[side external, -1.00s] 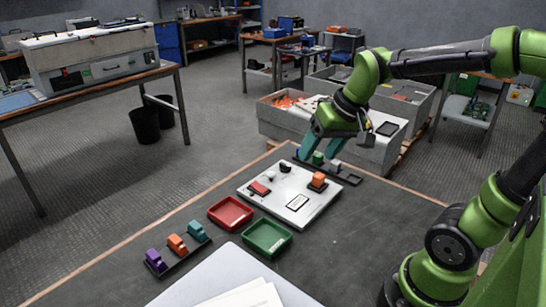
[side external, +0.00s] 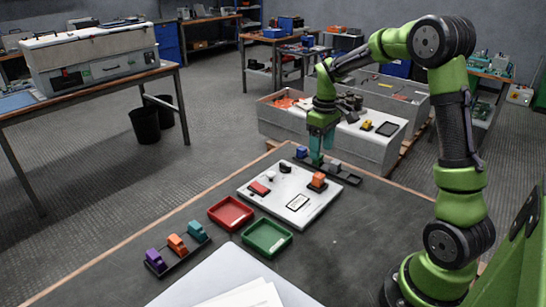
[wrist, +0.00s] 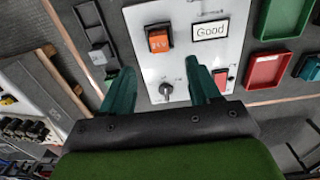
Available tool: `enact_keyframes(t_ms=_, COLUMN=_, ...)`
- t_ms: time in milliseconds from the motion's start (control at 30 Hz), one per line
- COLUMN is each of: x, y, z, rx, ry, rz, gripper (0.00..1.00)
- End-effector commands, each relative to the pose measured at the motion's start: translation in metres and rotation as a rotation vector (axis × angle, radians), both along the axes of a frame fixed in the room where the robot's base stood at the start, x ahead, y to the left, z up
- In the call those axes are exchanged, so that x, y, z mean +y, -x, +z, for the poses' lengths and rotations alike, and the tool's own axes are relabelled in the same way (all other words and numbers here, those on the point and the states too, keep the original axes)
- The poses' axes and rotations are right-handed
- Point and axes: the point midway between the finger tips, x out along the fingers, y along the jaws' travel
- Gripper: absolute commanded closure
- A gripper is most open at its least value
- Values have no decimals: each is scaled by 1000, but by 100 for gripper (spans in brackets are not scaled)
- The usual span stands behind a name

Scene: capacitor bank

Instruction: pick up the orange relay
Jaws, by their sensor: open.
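One orange block (side external: 318,180) stands on the white panel (side external: 284,200). In the wrist view this orange block (wrist: 159,39) sits in a dark socket beside a "Good" label. A second orange block (side external: 177,243) stands in the near dark rack, between a purple block (side external: 154,259) and a teal block (side external: 196,230). My gripper (side external: 321,160) is open and points down by the far rack, behind the panel. In the wrist view my gripper (wrist: 160,66) has its teal fingers apart with nothing held between them; the panel block appears beyond the fingertips.
The far rack (side external: 350,178) holds a blue block (side external: 301,152) and a grey block (side external: 333,165); my fingers hide part of it. A red tray (side external: 230,212) and a green tray (side external: 267,238) lie in front of the panel. The table's right middle is clear.

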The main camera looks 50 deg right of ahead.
Motion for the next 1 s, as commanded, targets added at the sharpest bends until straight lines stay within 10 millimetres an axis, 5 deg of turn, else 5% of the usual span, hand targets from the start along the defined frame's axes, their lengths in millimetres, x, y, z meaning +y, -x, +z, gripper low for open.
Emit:
enact_keyframes(t_ms=200, x=0, y=0, z=-42, rx=3, ry=-1, rz=0, gripper=38)
enact_keyframes(t_ms=700, x=-1, y=1, z=-97, rx=2, ry=-2, rz=-1, gripper=38)
enact_keyframes(t_ms=1000, x=-1, y=1, z=-106, rx=-1, ry=1, rz=-2, gripper=38)
